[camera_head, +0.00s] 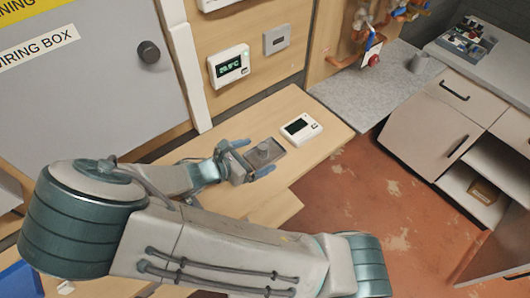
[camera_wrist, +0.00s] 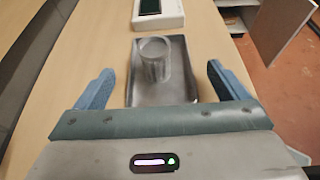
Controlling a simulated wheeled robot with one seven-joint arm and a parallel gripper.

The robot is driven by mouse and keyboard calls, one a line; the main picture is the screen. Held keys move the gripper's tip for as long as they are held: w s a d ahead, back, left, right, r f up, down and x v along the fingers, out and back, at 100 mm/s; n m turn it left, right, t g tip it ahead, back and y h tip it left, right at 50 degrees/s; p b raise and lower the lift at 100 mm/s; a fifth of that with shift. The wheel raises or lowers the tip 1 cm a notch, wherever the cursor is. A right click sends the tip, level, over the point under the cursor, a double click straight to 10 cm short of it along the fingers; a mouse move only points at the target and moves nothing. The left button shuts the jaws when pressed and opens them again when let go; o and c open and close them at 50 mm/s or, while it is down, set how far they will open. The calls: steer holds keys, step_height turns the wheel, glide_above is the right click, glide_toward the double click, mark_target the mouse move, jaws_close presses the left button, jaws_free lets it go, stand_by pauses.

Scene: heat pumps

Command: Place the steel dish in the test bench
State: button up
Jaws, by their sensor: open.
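A grey metal rectangular dish (camera_head: 275,158) lies on the wooden bench top (camera_head: 320,108), with a round grey cylindrical piece (camera_head: 264,148) on it. In the wrist view the dish (camera_wrist: 182,88) is ahead of my gripper's palm, and the cylindrical piece (camera_wrist: 155,60) stands toward its middle. My gripper (camera_head: 252,158) is open, its blue fingers on the left and right of the dish. In the wrist view the gripper (camera_wrist: 160,82) shows gaps between both fingers and the dish. The dish's near edge is close to the palm. No label marks which surface is the test bench.
A white meter (camera_head: 301,128) lies just beyond the dish. A grey speckled counter (camera_head: 365,95) adjoins at the right, below copper pipes (camera_head: 372,38), with a grey cup (camera_head: 418,62) at its far end. Cabinets (camera_head: 450,125) stand right, with open red floor (camera_head: 350,215) between.

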steer(key=shift+x, duration=1.3)
steer(key=shift+c, duration=0.3)
steer(key=c, duration=1.2)
steer(key=shift+c, duration=0.2)
steer(key=shift+r, duration=0.1)
